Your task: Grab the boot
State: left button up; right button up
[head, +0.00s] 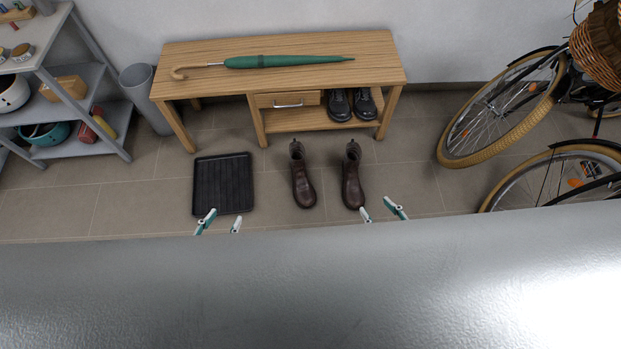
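Two dark brown boots stand upright on the tiled floor in front of the bench, toes toward me. They are the left boot (303,177) and the right boot (352,177), with a gap between them. My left gripper (218,222) is open and empty, left of the left boot and by the near edge of the black tray. My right gripper (380,209) is open and empty, just right of the right boot's toe in the picture. My grippers' bases and arms are hidden behind the grey surface in the foreground.
A black ridged tray (223,184) lies left of the boots. The wooden bench (330,44) holds a green umbrella (290,62) and black shoes (340,105) on its lower shelf. Bicycles (560,165) stand right; a grey shelf (90,140) and bin (140,85) stand left.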

aim_at(305, 195)
jog(key=i+j, duration=0.35)
jog(key=i+j+z, duration=0.25)
jog(key=z, duration=0.15)
jog(key=i+j+z, duration=0.4)
jog(key=k+z, duration=0.1)
jog(key=z, duration=0.75)
